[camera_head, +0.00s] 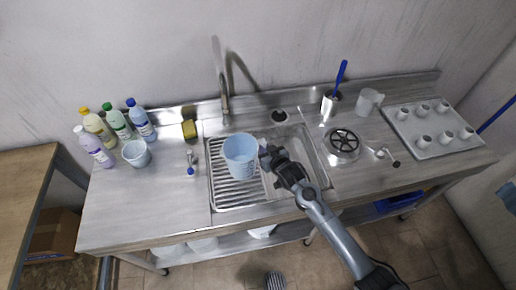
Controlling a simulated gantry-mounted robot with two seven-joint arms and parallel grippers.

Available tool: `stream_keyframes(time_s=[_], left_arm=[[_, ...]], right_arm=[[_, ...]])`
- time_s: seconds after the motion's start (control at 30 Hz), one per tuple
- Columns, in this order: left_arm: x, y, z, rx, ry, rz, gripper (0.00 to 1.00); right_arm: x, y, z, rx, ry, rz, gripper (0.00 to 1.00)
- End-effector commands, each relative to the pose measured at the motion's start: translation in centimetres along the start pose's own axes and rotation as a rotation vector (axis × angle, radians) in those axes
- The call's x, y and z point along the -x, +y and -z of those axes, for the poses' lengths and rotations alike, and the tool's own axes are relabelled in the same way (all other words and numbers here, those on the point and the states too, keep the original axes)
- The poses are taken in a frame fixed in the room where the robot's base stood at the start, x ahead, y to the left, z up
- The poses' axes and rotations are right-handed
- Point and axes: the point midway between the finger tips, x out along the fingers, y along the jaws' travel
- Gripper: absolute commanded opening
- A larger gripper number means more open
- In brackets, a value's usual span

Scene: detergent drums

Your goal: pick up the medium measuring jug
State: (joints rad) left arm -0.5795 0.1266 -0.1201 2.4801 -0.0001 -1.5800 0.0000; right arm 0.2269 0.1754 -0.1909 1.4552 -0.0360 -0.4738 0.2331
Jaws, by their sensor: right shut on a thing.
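A light-blue translucent measuring jug (240,153) is above the left part of the sink, over the wire rack (232,192). My right gripper (267,155) reaches in from the lower right and is shut on the jug's right side, where the handle would be. The fingers hide the handle, and I cannot tell how high the jug is above the rack. A smaller pale blue jug (136,154) stands on the left of the steel counter. A whitish jug (368,102) stands at the back right. My left gripper is not in view.
Several bottles (117,122) stand at the back left, with a yellow sponge (189,130) nearby. A tall faucet (223,90) rises behind the sink. A steel cup with a blue-handled brush (331,102) and a tray of white cups (435,130) are at the right. The front-left counter (140,205) is clear.

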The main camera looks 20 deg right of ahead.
Motion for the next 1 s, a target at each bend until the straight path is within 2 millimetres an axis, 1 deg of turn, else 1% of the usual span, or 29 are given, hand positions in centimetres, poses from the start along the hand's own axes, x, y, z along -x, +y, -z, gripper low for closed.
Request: stream_keyframes(time_s=[0.1,0.5,0.7,1.0], left_arm=[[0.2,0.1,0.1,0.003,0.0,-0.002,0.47],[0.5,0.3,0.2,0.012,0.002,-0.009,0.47],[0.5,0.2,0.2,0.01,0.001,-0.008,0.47],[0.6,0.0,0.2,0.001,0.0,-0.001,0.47]], right_arm=[[1.4,0.7,0.5,0.002,0.004,-0.001,0.0],[4.9,2.6,1.2,0.0,0.003,-0.001,0.0],[6.2,3.4,1.5,0.001,0.002,-0.001,0.0],[7.6,4.0,1.9,0.0,0.003,-0.001,0.0]])
